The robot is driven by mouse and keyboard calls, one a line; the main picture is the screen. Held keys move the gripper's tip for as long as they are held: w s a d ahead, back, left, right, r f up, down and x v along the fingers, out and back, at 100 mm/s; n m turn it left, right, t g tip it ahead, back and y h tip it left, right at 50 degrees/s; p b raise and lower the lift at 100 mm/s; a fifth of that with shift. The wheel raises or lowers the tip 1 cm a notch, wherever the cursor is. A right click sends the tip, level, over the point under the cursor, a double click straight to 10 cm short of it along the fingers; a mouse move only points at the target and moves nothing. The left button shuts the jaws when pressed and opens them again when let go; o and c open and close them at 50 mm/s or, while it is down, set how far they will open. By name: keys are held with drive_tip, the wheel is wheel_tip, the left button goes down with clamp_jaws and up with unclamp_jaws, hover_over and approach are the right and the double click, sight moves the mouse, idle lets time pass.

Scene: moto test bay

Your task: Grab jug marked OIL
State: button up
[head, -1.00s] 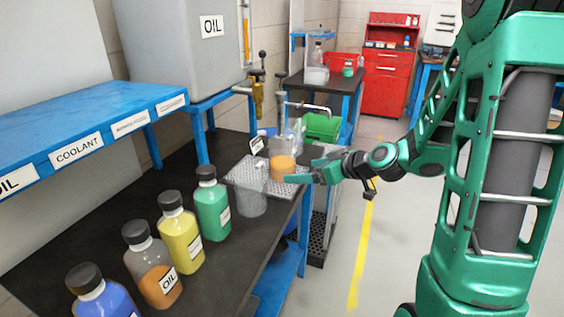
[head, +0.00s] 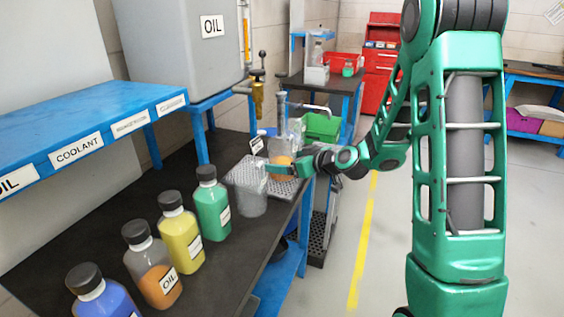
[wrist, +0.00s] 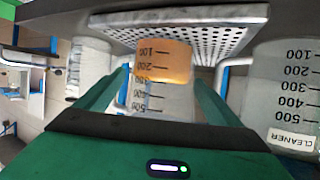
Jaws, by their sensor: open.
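A clear graduated jug (head: 283,159) with orange liquid stands on the perforated metal tray at the bench's far end. It also shows in the wrist view (wrist: 163,62), upside down in the picture. No OIL mark is readable on it. My gripper (head: 279,168) is open at this jug, partly covering it in the head view. In the wrist view my gripper (wrist: 157,88) has one finger on each side of the jug; contact cannot be told. A second clear jug, marked CLEANER (wrist: 286,95), stands to the right there; in the head view a clear jug (head: 252,200) stands nearer.
The metal tray (head: 240,174) lies on the dark bench. Several capped bottles line the bench, one marked OIL (head: 158,277). A brass tap (head: 258,98) hangs above the tray. A third clear container (wrist: 90,65) is left in the wrist view. Floor right is clear.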

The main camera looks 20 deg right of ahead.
drive_tip(key=shift+x, duration=0.95)
drive_tip(key=c, duration=1.4)
drive_tip(key=shift+r, duration=0.15)
